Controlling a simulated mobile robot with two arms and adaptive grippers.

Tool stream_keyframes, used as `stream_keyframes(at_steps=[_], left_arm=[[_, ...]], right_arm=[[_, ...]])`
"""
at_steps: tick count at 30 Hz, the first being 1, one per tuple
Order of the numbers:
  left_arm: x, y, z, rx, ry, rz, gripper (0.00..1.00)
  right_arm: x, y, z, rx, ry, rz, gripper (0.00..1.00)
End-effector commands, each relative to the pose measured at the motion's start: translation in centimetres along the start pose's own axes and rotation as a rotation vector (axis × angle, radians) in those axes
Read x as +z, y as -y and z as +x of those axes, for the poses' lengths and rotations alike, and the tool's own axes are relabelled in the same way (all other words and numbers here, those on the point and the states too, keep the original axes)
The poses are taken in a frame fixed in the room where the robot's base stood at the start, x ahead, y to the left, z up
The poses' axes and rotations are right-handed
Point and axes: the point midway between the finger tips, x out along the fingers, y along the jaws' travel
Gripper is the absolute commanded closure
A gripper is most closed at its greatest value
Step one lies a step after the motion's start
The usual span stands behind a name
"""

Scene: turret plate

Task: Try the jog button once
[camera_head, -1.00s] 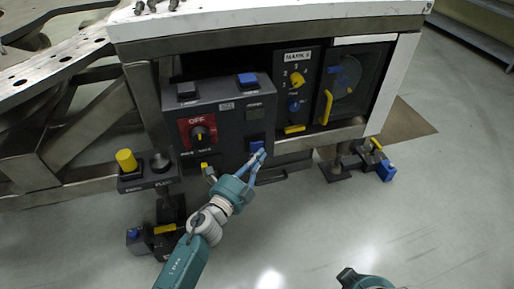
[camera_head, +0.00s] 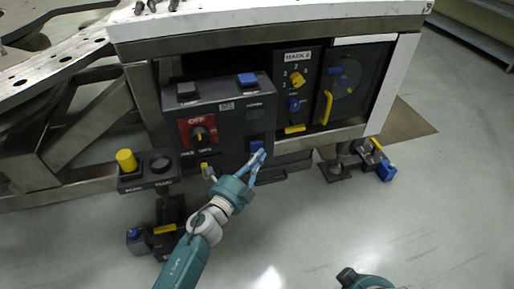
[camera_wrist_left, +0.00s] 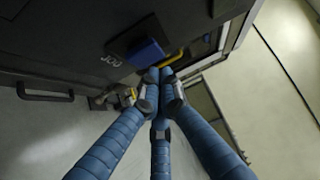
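The jog button is a blue square button (camera_head: 257,146) low on the right of the dark control box (camera_head: 228,125). In the left wrist view it is a blue block (camera_wrist_left: 146,52) with the label JOG beside it. My left gripper (camera_head: 261,155) has its blue fingers drawn together, with nothing seen between them. In the left wrist view the fingertips (camera_wrist_left: 160,76) meet just below the button. I cannot tell whether they touch it. Of my right arm only a teal part shows at the bottom edge of the head view; its fingers do not show.
The box also carries a red OFF rotary switch (camera_head: 199,134), a black button (camera_head: 187,92) and another blue button (camera_head: 247,79). A yellow button (camera_head: 126,160) stands at left. A selector panel (camera_head: 297,84) and a yellow-handled door (camera_head: 327,107) are at right.

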Motion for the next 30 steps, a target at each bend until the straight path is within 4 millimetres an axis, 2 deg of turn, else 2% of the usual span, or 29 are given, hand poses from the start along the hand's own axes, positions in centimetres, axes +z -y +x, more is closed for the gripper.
stream_keyframes(at_steps=[30], left_arm=[[0.77, 0.00, 0.76, 0.000, 0.000, 0.000, 1.00]], right_arm=[[-0.56, 0.04, 0.10, -0.001, -0.022, 0.000, 0.60]])
